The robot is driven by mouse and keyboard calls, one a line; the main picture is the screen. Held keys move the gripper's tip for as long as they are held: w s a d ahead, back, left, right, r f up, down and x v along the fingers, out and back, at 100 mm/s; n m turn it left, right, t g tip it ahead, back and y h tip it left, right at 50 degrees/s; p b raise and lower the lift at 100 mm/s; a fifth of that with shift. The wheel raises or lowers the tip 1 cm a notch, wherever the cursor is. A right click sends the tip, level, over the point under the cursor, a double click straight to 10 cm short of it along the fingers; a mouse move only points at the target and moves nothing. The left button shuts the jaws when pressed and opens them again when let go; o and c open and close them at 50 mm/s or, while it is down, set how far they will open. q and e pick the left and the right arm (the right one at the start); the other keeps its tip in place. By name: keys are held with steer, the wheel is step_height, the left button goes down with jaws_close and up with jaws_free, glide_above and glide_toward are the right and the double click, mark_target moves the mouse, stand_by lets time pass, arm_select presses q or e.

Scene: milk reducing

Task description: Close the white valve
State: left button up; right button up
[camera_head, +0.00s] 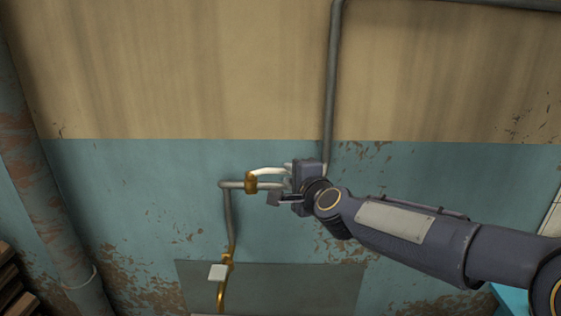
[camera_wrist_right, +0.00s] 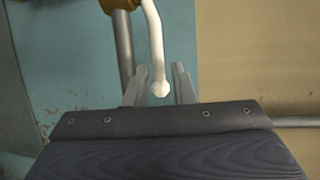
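The white valve is a curved white lever (camera_head: 267,171) on a brass body (camera_head: 251,183), set in a grey pipe on the wall. My right gripper (camera_head: 284,182) is at the lever's free end, with its arm coming in from the right. In the right wrist view, the white lever (camera_wrist_right: 157,45) hangs down from the brass body (camera_wrist_right: 122,4), and its rounded tip lies between the two fingers of my right gripper (camera_wrist_right: 160,75). The fingers are apart, with a gap on each side of the tip. My left gripper is not in view.
The grey pipe (camera_head: 229,215) bends down to a lower brass fitting with a small white plate (camera_head: 217,272). A tall grey pipe (camera_head: 332,80) runs up the wall behind my right gripper. A thick rusty pipe (camera_head: 45,200) stands at the left. The wall between is clear.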

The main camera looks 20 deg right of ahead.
mark_target(285, 172)
steer(key=w, duration=0.3)
steer(key=w+f+b, duration=0.1)
steer(key=w, duration=0.2)
steer(key=shift+w+d+f, duration=0.1)
steer(key=shift+w+f, duration=0.1)
jaws_close()
